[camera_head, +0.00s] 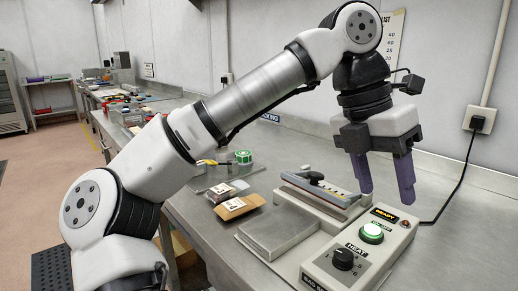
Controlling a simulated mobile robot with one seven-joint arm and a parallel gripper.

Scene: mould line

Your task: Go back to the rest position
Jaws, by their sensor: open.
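My gripper (384,188) hangs at the right of the view with its two purple fingers pointing down. The fingers are apart, with nothing seen between them. It is above the bench, over the back edge of a grey heat control box (340,272) and just right of the sealer with a dark lever (325,187). The box has a lit green button (372,233), a black knob marked HEAT (343,259) and a yellow READY label (385,215). Whether the fingertips touch anything below is hard to tell.
A flat grey plate (278,231) lies in front of the sealer. A brown packet (239,207), a green tape roll (243,157) and a dark packet (219,192) lie left of it. A black cable runs to a wall socket (478,122). Bare steel bench (450,255) lies at right.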

